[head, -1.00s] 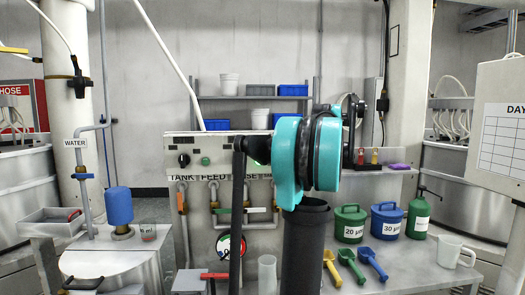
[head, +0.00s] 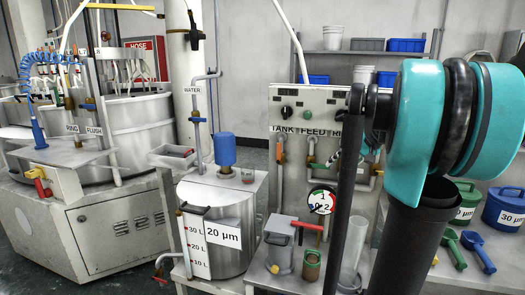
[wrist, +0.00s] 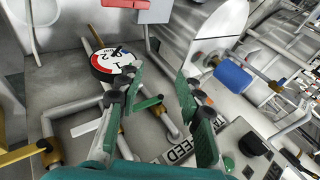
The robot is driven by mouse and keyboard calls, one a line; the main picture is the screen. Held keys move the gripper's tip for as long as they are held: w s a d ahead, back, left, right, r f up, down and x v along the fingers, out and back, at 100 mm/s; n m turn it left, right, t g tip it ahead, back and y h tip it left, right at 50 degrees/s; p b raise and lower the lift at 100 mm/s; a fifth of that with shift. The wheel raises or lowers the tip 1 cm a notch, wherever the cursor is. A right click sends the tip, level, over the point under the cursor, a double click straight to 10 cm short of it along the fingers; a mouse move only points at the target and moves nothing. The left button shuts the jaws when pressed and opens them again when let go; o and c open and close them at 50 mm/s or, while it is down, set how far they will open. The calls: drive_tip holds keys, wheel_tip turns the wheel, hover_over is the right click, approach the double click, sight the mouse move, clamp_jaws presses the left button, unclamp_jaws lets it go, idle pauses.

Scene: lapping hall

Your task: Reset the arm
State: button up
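My gripper (wrist: 158,88) shows in the wrist view, with its two green-padded fingers spread apart. It is open, and nothing is held between the fingers. A round pressure gauge (wrist: 112,62) lies beyond the left finger, and the panel with the FEED label (wrist: 182,150) is by the right finger. In the head view, my teal and black arm fills the right side, in front of the panel (head: 297,95).
A tank labelled 20 µm (head: 235,262) stands front centre, with a blue-capped fitting (head: 225,149) on top. A large lapping machine (head: 85,225) is at left. Green (head: 467,200) and blue (head: 507,205) buckets and scoops (head: 478,250) are at right. Some floor shows at lower left.

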drive_tip(key=s+a+f+n+h, duration=0.2)
drive_tip(key=s+a+f+h, duration=0.1)
drive_tip(key=s+f, duration=0.8)
drive_tip(key=s+a+f+n+g+h, duration=0.1)
drive_tip(key=s+a+f, duration=0.4)
drive_tip(key=s+f, duration=0.7)
wheel_tip(320, 180, down, 4)
drive_tip(key=shift+s+r+n+h, duration=0.25)
drive_tip(key=shift+n+h, duration=0.45)
drive_tip(key=shift+h, duration=0.4)
